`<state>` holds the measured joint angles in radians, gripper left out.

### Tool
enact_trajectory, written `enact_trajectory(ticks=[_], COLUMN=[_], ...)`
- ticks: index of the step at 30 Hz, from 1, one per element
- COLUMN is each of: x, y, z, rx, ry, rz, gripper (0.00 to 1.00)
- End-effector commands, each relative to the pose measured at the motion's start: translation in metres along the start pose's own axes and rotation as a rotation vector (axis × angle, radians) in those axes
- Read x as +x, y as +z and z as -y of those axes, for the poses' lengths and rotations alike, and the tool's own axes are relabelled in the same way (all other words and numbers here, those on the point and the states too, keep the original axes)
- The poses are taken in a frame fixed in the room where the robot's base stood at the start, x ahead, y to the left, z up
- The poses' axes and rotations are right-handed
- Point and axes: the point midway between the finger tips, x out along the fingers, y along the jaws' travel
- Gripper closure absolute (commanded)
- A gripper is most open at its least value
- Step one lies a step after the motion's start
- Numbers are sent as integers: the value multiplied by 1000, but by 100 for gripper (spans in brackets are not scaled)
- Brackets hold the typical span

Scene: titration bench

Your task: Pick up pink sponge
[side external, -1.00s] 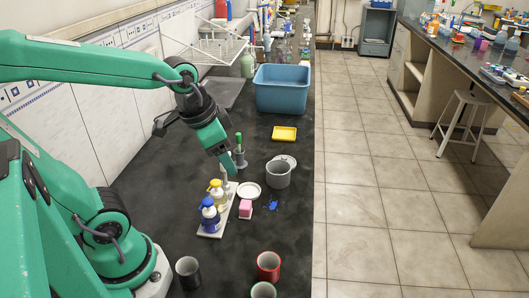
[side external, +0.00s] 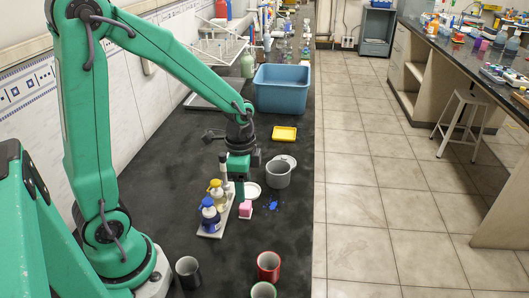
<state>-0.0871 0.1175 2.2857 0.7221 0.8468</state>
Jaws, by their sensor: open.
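The pink sponge (side external: 245,209) is a small block on the dark bench, just right of the white tray that carries the bottles. My gripper (side external: 239,194) points straight down, its tip close above and slightly left of the sponge in the picture. It is open, and nothing is seen held in it. The sponge's top and right side show; the fingers overlap each other in this view, so the gap between them is hard to see.
A white tray (side external: 216,233) with a blue-capped bottle (side external: 209,217) and a yellow-capped bottle (side external: 217,192) stands left. A white dish (side external: 253,191) and grey cup (side external: 278,175) are behind. Cups stand in front.

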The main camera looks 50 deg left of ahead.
Motion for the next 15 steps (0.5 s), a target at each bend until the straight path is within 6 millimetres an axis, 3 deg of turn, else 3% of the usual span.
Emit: enact_trajectory(ticks=[15], x=[18], y=[0], z=[2], rx=[27], ry=[14], rz=[12], gripper=[38])
